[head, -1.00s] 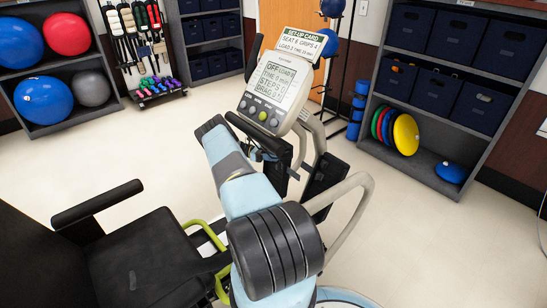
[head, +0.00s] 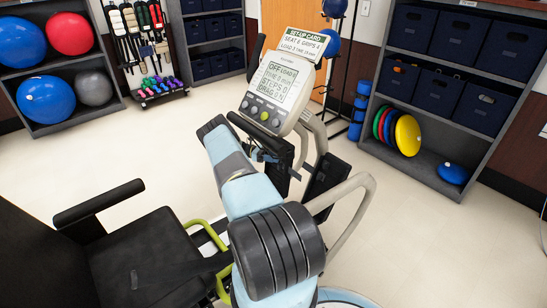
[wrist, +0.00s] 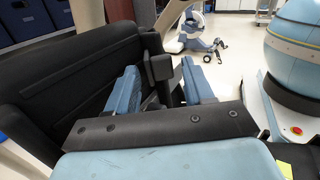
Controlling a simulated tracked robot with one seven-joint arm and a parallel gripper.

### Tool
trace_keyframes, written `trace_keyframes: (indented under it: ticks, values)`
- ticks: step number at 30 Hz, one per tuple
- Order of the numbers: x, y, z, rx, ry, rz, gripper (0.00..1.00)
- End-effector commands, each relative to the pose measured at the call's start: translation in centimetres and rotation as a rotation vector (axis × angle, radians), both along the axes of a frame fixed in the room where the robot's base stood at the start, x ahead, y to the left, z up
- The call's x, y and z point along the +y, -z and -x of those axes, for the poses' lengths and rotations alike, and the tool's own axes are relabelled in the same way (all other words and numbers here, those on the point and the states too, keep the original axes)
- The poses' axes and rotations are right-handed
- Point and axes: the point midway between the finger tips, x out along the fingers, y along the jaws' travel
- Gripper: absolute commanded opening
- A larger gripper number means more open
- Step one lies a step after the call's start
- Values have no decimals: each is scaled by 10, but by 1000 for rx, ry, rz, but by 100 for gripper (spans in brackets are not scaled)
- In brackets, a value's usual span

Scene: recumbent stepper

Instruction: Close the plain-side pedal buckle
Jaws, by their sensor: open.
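My gripper (wrist: 163,80) shows in the wrist view with its two blue fingers apart. A small black block (wrist: 160,68), perhaps part of the pedal buckle, stands between and just beyond the fingers. I cannot tell whether they touch it. A large black ribbed plate with a raised rim (wrist: 75,75), which looks like a pedal, fills the left of the wrist view. No strap or latch is clear enough to tell whether the buckle is open or closed. In the head view my light blue arm reaches over the stepper and hides the gripper. A black pedal plate (head: 325,184) shows right of the arm.
The stepper's console (head: 274,94) rises just beyond my arm. A cream handlebar (head: 352,205) curves on the right. The black seat (head: 145,258) and its armrest (head: 98,203) are at the lower left. Shelves stand along the walls, with open floor between.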

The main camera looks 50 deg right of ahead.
Motion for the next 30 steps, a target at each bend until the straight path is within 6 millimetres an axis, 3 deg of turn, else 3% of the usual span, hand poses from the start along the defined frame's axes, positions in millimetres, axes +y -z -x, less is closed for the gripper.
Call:
trace_keyframes:
  ticks: [5,18,30]
  values:
    - [4,1,-10,0,-1,1,52]
    - [23,5,-56,0,-2,1,52]
    - [30,5,-69,1,0,0,52]
